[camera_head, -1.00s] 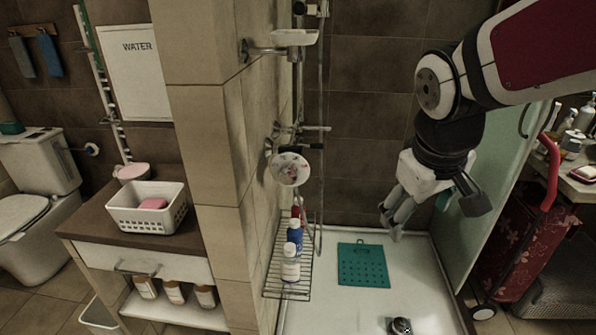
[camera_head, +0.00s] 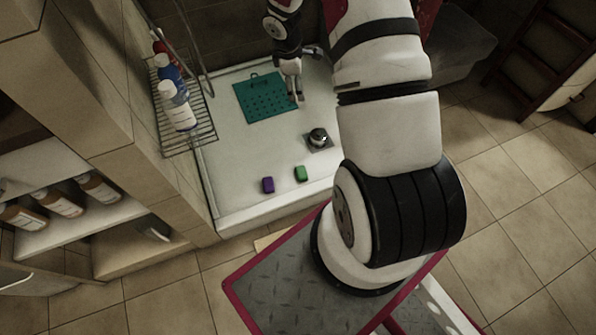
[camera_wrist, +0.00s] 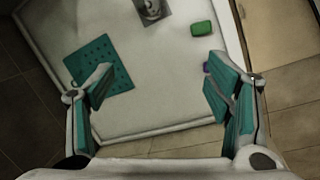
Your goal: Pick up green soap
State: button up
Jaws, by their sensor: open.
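The green soap (camera_head: 301,174) is a small bar lying on the white shower basin (camera_head: 236,180) near its front edge. It also shows in the wrist view (camera_wrist: 202,29), at the upper right, beyond the right finger. My gripper (camera_head: 296,95) is open and empty over the basin near the teal mat, apart from the soap. In the wrist view, my gripper's two teal-padded fingers (camera_wrist: 157,85) stand wide apart with bare basin between them.
A purple bar (camera_head: 268,185) lies left of the green soap; the right finger partly hides it in the wrist view. A drain (camera_head: 318,139) sits behind the soap. A teal mat (camera_head: 266,97) lies at the back. A wire rack (camera_head: 187,137) with bottles stands at left.

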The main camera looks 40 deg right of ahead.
notch_tip(320, 180, down, 19)
jog(key=s+n+y+b, duration=0.1)
jog(key=s+n+b, duration=0.1)
jog(key=b, duration=0.1)
jog(key=n+y+b, duration=0.2)
jog(key=b, duration=0.1)
send_over(302, 172)
notch_tip(302, 172, down, 12)
jog(key=f, duration=0.1)
jog(key=shift+g, duration=0.3)
jog(key=f+b, duration=0.2)
jog(key=f, duration=0.5)
jog(key=shift+d+f, duration=0.15)
jog(key=shift+d, duration=0.05)
jog(key=shift+a+f+b, duration=0.15)
jog(key=shift+f+b, duration=1.45)
jog(key=shift+f, duration=1.3)
jog(key=shift+m, duration=0.3)
jog(key=c, duration=1)
jog(key=shift+o, duration=0.2)
jog(key=shift+r, duration=0.1)
